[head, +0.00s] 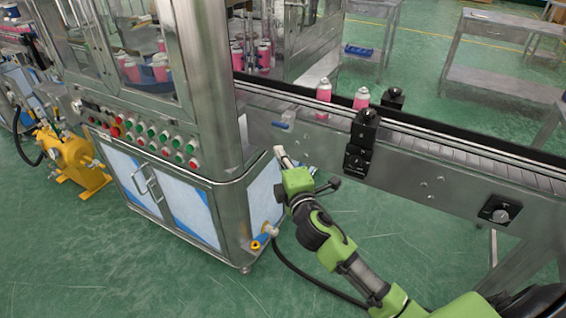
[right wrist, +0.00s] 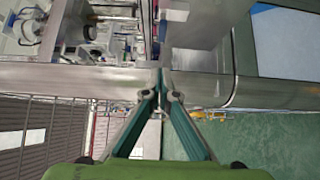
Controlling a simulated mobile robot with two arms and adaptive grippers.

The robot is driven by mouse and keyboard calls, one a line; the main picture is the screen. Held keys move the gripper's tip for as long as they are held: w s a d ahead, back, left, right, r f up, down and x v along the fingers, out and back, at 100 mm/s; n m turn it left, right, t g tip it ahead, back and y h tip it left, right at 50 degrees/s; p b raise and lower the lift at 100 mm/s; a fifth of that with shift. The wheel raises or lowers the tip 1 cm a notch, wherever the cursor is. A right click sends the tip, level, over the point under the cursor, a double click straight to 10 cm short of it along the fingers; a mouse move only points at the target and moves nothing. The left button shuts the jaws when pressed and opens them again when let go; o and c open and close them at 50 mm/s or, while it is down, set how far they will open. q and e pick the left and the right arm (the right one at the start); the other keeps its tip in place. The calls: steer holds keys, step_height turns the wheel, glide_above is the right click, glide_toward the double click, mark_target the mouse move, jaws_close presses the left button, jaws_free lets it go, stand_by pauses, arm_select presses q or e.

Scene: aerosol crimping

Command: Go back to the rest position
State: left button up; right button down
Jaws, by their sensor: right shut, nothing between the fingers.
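My right gripper (head: 281,156) is at the near side of the conveyor, close to the right corner of the crimping machine cabinet (head: 184,205). Its green arm reaches in from the bottom right. In the right wrist view the fingers (right wrist: 160,92) meet at their tips with nothing between them. They point toward the steel side of the line; I cannot tell whether they touch it. My left gripper is in neither view.
Pink cans (head: 323,98) stand on the conveyor (head: 440,148), with black sensor boxes (head: 360,142) on its near side. Red and green buttons (head: 150,142) line the machine's front. A yellow unit (head: 75,158) stands left. The green floor in front is open.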

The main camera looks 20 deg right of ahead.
steer(key=s+f+m+g, duration=0.25)
steer(key=s+f, duration=0.25)
steer(key=f, duration=0.8)
steer(key=s+f+m+g+y, duration=0.1)
steer(key=s+f+m+g, duration=0.15)
steer(key=s+f, duration=0.75)
steer(key=s+f+m+g, duration=0.1)
steer(key=f+g, duration=0.3)
steer(key=f, duration=1.3)
steer(key=s+f+m+g, duration=0.4)
steer(key=s+f, duration=1.2)
steer(key=s, duration=0.4)
steer(key=s+a+f+m+g, duration=0.1)
steer(key=s+f+m+g, duration=0.1)
steer(key=s, duration=0.8)
steer(key=s+a+f+m+g+y, duration=0.1)
steer(key=s+f, duration=0.3)
steer(key=s, duration=0.6)
steer(key=shift+s+m+g, duration=0.35)
steer(key=shift+m+g, duration=0.05)
steer(key=shift+m, duration=0.3)
